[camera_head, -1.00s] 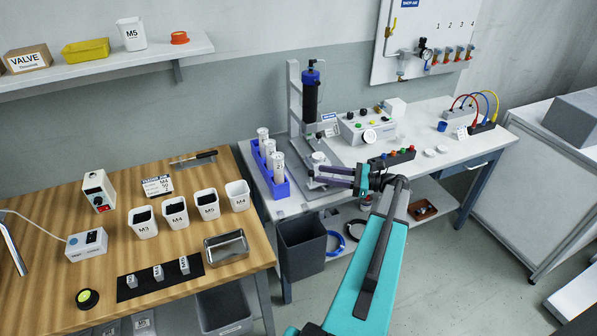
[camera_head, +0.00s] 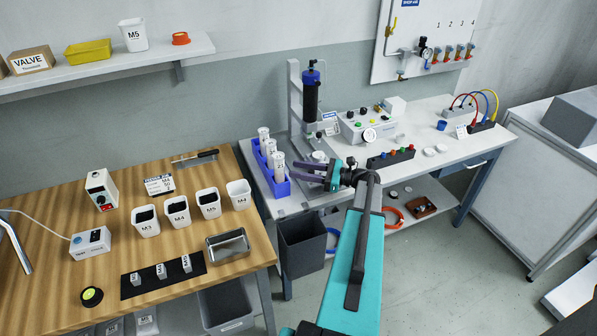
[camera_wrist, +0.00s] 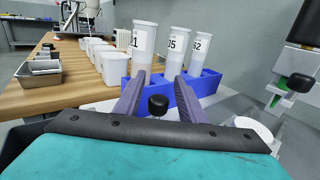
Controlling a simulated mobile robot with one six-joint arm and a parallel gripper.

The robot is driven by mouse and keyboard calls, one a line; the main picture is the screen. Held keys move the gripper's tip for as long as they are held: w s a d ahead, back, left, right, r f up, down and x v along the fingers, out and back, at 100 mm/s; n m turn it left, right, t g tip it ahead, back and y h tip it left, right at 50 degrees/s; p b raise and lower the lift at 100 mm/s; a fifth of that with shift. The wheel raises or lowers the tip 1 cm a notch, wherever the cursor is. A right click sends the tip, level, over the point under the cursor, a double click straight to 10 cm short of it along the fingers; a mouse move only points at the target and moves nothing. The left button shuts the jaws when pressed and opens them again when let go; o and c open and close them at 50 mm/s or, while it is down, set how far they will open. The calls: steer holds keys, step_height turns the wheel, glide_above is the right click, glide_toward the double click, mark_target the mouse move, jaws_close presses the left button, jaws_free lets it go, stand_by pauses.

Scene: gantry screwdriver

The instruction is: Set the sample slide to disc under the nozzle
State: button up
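The dispenser, a black cylinder with a blue cap (camera_head: 310,95), stands on a grey column; its nozzle end (camera_head: 312,132) points down. In the wrist view the dispenser's lower end (camera_wrist: 299,83) is at the right. A white round disc (camera_head: 319,156) sits low by the column's base; a pale round piece (camera_wrist: 255,127) shows at right in the wrist view. My gripper (camera_head: 294,171) is open in front of the dispenser stand. In the wrist view its purple fingers (camera_wrist: 158,80) stand either side of a black knob (camera_wrist: 158,104), with gaps visible. The slide's body is mostly hidden.
A blue rack (camera_head: 272,178) with labelled white tubes stands close beyond my fingertips. A control box (camera_head: 366,126) and a dark button strip (camera_head: 390,159) lie right of the stand. A dark bin (camera_head: 303,245) is below the bench edge. The wooden table (camera_head: 60,210) is left.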

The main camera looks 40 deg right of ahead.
jaws_close()
steer(key=shift+w+d+p, duration=0.15)
steer(key=shift+w+d, duration=0.45)
steer(key=shift+w, duration=0.7)
steer(key=shift+w+d+p, duration=0.2)
steer(key=shift+w+d, duration=0.35)
steer(key=shift+w, duration=0.8)
steer(key=shift+w+d+p, duration=0.15)
steer(key=shift+w+d, duration=0.45)
steer(key=shift+w, duration=0.7)
jaws_free()
steer(key=shift+a, duration=0.1)
